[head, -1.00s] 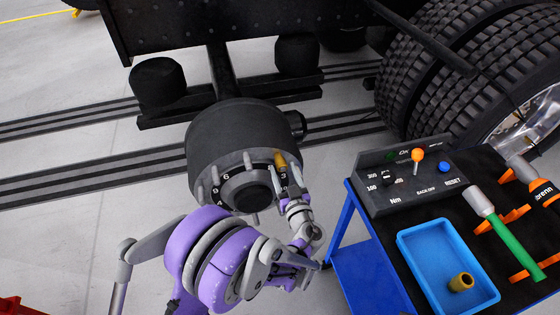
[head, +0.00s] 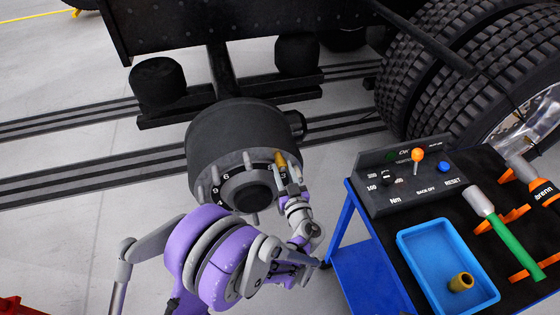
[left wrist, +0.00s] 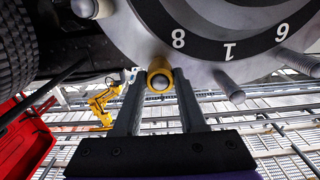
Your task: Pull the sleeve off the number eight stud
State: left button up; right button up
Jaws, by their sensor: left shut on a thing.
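The yellow-brass sleeve (head: 280,160) sits at the right rim of the dark hub (head: 243,128), by the studs. In the left wrist view the sleeve (left wrist: 159,73) shows end-on beside the printed 8, with a pale round centre that looks like the stud end inside it. My left gripper (head: 288,176) reaches up from below, its two fingers on either side of the sleeve and shut on it. The fingers (left wrist: 160,84) also show in the left wrist view. Bare studs stand elsewhere on the hub face. My right gripper is not in view.
A blue cart to the right carries a torque control box (head: 405,178), a blue tray (head: 418,262) with a brass sleeve (head: 461,283) in it, and a green-handled tool (head: 513,245). Large tyres (head: 440,75) stand behind. Floor left of the hub is clear.

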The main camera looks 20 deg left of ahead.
pick_arm(q)
grip_shut()
jog(key=shift+s+d, duration=0.1)
jog(key=v, duration=0.6)
jog(key=shift+s+d, duration=0.2)
dwell(1.4)
jog(key=shift+s, duration=0.1)
jog(key=shift+b+v, duration=0.45)
jog(key=shift+v, duration=2)
jog(key=shift+d, duration=0.1)
